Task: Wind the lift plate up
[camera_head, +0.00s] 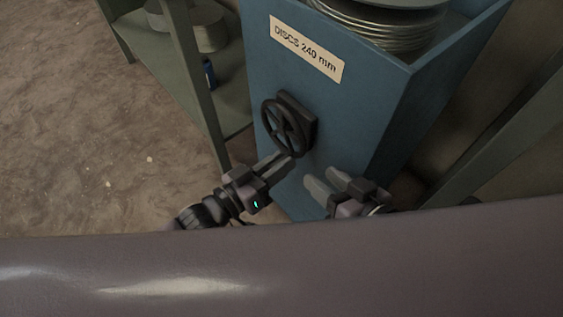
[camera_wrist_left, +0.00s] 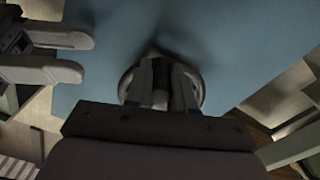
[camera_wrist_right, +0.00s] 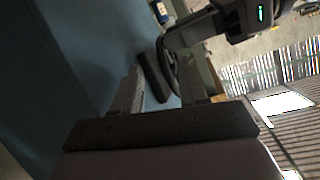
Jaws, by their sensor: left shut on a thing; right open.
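A black handwheel (camera_head: 283,128) is mounted on the front of a blue cabinet (camera_head: 340,95) labelled "DISCS 240 mm". A stack of grey metal discs (camera_head: 385,28) rises at the cabinet's open top; the lift plate under it is hidden. My left gripper (camera_head: 290,158) is shut at the wheel's lower right rim, on what looks like its handle; the wheel (camera_wrist_left: 200,84) shows behind its fingers in the left wrist view. My right gripper (camera_head: 320,180) is open and empty, to the right of and below the wheel, apart from it. The wheel (camera_wrist_right: 170,65) also shows in the right wrist view.
A green shelf frame (camera_head: 185,70) stands left of the cabinet, with round metal pieces (camera_head: 205,28) and a small blue object (camera_head: 209,72) on it. Another greenish post (camera_head: 500,130) is at the right. Open brown floor lies to the left.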

